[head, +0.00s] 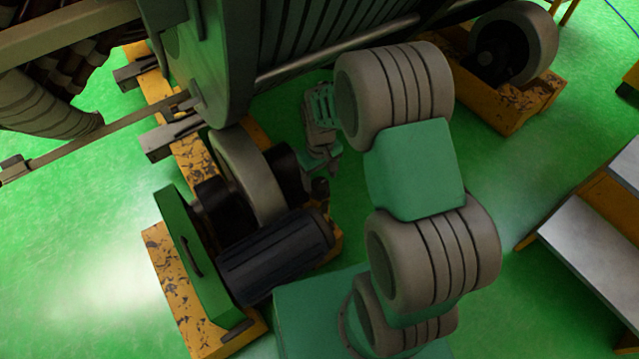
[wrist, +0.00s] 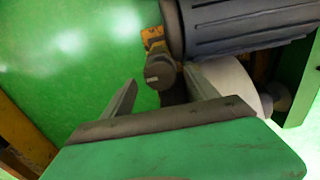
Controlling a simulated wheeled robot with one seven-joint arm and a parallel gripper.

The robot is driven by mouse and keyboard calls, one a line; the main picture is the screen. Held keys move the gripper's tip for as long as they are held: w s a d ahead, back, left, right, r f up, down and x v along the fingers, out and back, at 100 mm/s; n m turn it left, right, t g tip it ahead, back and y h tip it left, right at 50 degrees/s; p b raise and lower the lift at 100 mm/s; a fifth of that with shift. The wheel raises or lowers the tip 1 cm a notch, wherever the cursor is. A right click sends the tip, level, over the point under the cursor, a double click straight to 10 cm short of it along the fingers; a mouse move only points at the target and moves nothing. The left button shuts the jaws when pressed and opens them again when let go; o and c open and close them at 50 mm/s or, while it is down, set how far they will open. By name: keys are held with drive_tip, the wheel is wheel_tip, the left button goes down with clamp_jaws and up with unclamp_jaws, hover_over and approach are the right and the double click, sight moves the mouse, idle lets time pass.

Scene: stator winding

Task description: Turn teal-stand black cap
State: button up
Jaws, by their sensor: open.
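A dark round cap (wrist: 160,74) shows in the wrist view between the tips of my gripper's fingers (wrist: 159,78), with its round end facing the camera. In the head view a small dark knob, probably the same cap (head: 320,187), sits just below my gripper (head: 322,168), beside the wheel and motor. My gripper is open, with one finger on each side of the cap in the wrist view. I cannot tell whether the fingers touch it. No clearly teal stand stands out apart from my own arm.
A dark ribbed motor (head: 275,255) lies by a green panel (head: 192,255) on a worn yellow base; it also shows in the wrist view (wrist: 235,25). A pale wheel (head: 250,180) is close by. A large stator housing (head: 215,60) rises behind. Green floor is open at left.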

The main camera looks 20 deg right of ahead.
sight(320, 183)
wheel_tip(320, 183, down, 3)
drive_tip(key=shift+f, duration=0.15)
drive_tip(key=shift+c, duration=0.2)
drive_tip(key=c, duration=1.3)
